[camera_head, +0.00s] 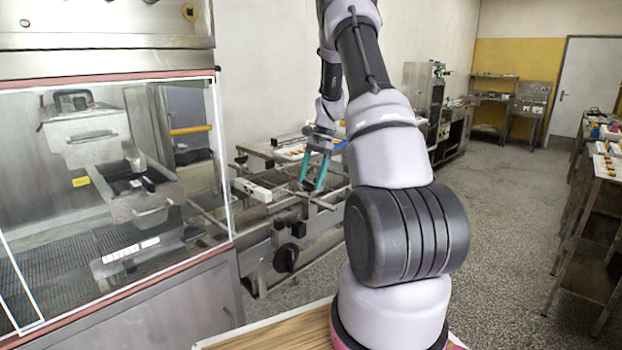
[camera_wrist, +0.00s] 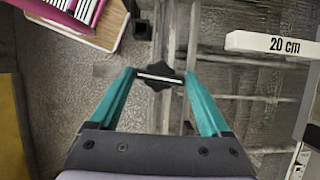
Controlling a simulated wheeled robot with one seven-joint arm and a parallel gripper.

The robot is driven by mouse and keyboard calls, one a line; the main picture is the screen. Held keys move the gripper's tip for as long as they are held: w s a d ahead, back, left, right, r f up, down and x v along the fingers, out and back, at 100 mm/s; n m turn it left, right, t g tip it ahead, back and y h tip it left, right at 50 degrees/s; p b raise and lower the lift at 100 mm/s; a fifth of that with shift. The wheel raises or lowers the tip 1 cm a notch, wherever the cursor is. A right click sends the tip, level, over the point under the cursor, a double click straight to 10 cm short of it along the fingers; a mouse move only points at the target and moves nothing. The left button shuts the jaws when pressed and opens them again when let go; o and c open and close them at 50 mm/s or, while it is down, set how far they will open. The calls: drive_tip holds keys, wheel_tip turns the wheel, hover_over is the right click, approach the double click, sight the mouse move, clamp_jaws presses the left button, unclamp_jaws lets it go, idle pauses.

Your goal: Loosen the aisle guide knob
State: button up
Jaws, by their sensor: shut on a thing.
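The knob (camera_wrist: 157,86) is dark and star-shaped, with a pale bar across it. In the wrist view it sits between the teal fingertips of my gripper (camera_wrist: 160,77), which are shut on it from both sides. In the head view my gripper (camera_head: 312,183) points down over the metal frame of the machine (camera_head: 262,235) behind the glass cabinet's right side. The knob is too small there to make out between the fingers. I cannot tell how far it is turned.
A white block marked 20 cm (camera_wrist: 270,44) lies on the frame right of my gripper in the wrist view. Another dark knob (camera_head: 286,258) is low on the machine's front. The glass-fronted cabinet (camera_head: 120,190) stands left. Speckled floor (camera_head: 490,230) is clear toward the right-hand table (camera_head: 585,230).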

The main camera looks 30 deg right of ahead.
drive_tip(key=o, duration=1.2)
drive_tip(key=v, duration=1)
drive_tip(key=shift+d+r, duration=0.15)
drive_tip(key=shift+r, duration=0.2)
